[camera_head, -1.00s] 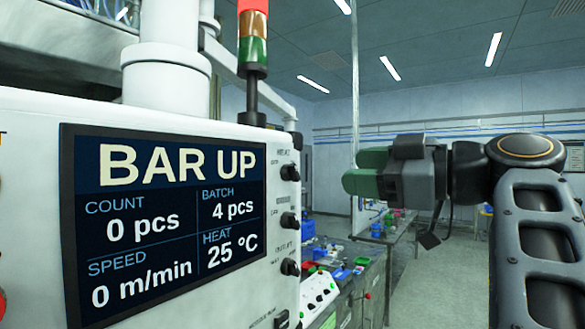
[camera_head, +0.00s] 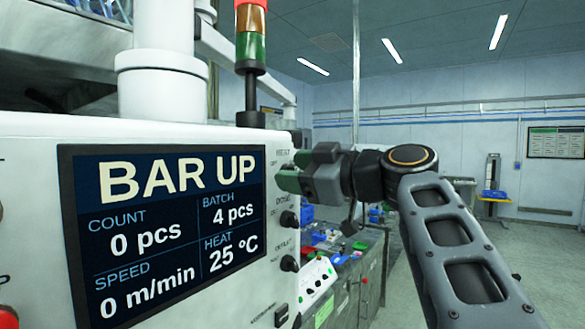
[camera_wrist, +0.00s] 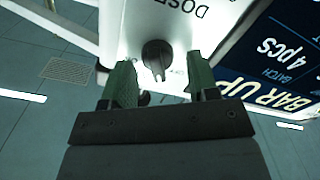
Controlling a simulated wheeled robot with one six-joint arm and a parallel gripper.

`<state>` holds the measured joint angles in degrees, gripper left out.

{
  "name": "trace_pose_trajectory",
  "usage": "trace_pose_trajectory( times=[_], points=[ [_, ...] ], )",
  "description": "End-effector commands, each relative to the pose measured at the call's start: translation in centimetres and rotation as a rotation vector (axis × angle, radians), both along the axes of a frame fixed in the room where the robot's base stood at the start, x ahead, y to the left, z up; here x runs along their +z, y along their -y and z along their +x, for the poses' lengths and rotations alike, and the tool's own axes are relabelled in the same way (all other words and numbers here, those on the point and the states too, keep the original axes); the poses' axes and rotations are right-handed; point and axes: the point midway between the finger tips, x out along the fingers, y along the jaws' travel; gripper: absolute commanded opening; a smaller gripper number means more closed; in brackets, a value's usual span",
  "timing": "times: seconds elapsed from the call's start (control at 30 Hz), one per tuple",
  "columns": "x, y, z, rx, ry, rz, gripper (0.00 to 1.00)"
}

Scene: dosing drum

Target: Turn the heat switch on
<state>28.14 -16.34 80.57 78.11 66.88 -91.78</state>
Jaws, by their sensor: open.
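The heat switch is the top dark knob on the right part of the white panel (camera_head: 40,135). In the wrist view this knob (camera_wrist: 155,55) points toward my gripper, with an upside-down label beginning "DOSE" above it in the picture. My gripper (camera_head: 287,171) is open at the panel's right edge and covers the knob in the head view. In the wrist view its two green fingers (camera_wrist: 161,78) stand on either side of the knob, with gaps visible. Contact cannot be told. The display (camera_head: 165,220) reads "BAR UP" and heat 25 °C.
Two more dark knobs, one in the middle (camera_head: 289,219) and one lower (camera_head: 289,264), sit below my gripper on the panel. A signal lamp (camera_head: 250,50) stands above. A bench with coloured parts (camera_head: 350,255) is behind. Open floor lies to the right.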

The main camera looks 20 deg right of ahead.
Motion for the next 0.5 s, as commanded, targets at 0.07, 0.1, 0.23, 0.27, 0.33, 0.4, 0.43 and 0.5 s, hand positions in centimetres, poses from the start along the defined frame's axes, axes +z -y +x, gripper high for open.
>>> trace_pose_trajectory(
  times=[0.07, 0.1, 0.23, 0.27, 0.33, 0.4, 0.43, 0.5],
  points=[
    [-0.02, -0.02, 0.04, 0.000, 0.000, 0.000, 0.54],
    [-0.03, -0.01, 0.04, 0.000, 0.000, 0.000, 0.54],
    [-0.02, 0.01, 0.03, 0.000, 0.000, 0.000, 0.54],
    [-0.02, 0.01, 0.03, 0.000, 0.000, 0.000, 0.52],
    [-0.02, 0.01, 0.02, 0.000, 0.000, 0.000, 0.45],
    [-0.01, 0.01, 0.02, 0.000, 0.000, 0.000, 0.38],
    [-0.01, 0.01, 0.02, 0.000, 0.000, 0.000, 0.35],
    [-0.01, 0.01, 0.02, 0.000, 0.000, 0.000, 0.28]
  ],
)
